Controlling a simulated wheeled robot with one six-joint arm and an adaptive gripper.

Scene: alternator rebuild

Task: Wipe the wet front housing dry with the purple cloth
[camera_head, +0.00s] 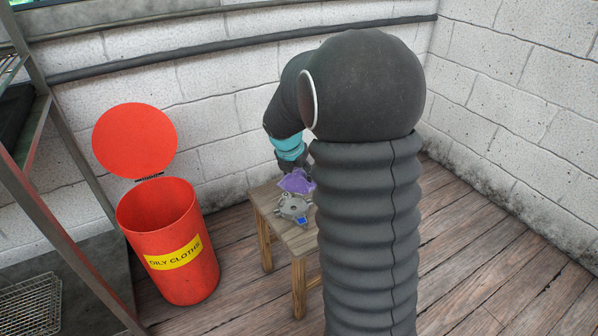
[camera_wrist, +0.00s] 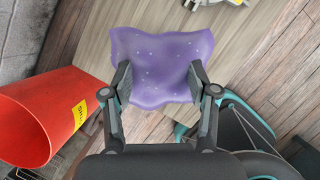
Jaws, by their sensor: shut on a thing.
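The purple cloth (camera_head: 298,181) hangs from my gripper (camera_wrist: 160,80) over the small wooden table. The grey metal front housing (camera_head: 291,208) lies on the table just in front of the cloth in the head view. In the wrist view only a sliver of a part shows at the top edge. I cannot tell whether the cloth touches the housing, or how wet the housing is.
The small wooden table (camera_head: 268,196) stands by the block wall, partly hidden by my arm. A blue item (camera_head: 300,220) is at the housing's near side. A red bin (camera_head: 170,262) marked for oily cloths stands open at left, beside a metal rack (camera_head: 62,150).

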